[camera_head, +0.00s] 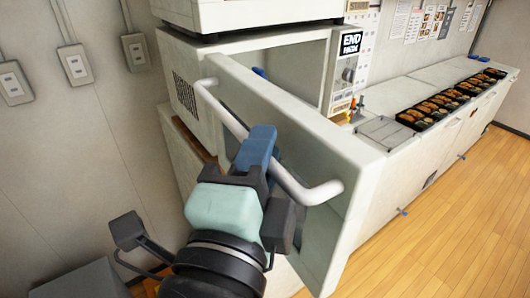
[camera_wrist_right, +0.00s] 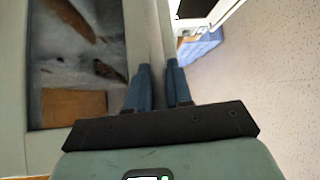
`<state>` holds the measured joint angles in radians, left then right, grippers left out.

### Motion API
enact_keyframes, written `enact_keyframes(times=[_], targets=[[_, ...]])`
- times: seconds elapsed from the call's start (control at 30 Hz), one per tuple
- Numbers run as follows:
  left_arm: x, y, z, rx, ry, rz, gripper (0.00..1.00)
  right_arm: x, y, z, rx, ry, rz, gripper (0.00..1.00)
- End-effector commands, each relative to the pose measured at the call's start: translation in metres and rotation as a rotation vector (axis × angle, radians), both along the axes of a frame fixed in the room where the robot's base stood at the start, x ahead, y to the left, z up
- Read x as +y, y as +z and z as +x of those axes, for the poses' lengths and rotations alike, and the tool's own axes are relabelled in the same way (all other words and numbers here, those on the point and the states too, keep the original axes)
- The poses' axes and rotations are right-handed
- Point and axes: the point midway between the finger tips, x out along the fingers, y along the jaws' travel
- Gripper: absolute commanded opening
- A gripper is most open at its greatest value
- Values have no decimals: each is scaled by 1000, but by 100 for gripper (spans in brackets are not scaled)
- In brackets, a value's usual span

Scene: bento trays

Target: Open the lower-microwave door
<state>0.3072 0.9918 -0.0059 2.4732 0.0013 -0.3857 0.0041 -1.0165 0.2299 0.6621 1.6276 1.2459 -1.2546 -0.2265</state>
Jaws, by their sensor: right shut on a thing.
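The lower microwave (camera_head: 196,95) stands against the wall under another white appliance. Its pale door (camera_head: 345,165) is swung out wide toward me, and part of the bright cavity (camera_head: 295,72) shows behind it. A long white bar handle (camera_head: 318,192) runs along the door's outer face. My right gripper (camera_head: 258,148) is at the middle of this handle, with its blue fingers shut on it. In the right wrist view the two blue fingers (camera_wrist_right: 164,88) point away, close together, with a pale strip between them. My left gripper is not in view.
A white appliance (camera_head: 250,12) sits on top of the microwave. A long white counter (camera_head: 400,150) to the right carries a row of black food trays (camera_head: 450,97). Wall switch boxes (camera_head: 75,65) are at the left. The wooden floor (camera_head: 460,210) at the right is clear.

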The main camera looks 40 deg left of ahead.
Motion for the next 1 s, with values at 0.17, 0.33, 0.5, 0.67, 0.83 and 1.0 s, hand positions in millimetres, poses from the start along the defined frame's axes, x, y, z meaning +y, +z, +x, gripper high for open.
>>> enact_keyframes(times=[0.17,0.33,0.5,0.67,0.83,1.0], targets=[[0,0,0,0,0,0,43,1,1,-1,-2,5,1,0],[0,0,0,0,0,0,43,1,1,-1,-2,4,1,0],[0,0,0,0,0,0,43,1,1,-1,-2,4,1,39],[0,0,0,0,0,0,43,1,1,-1,-1,2,1,39],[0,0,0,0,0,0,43,1,0,0,-1,1,0,39],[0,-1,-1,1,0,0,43,1,-1,4,0,1,1,39]])
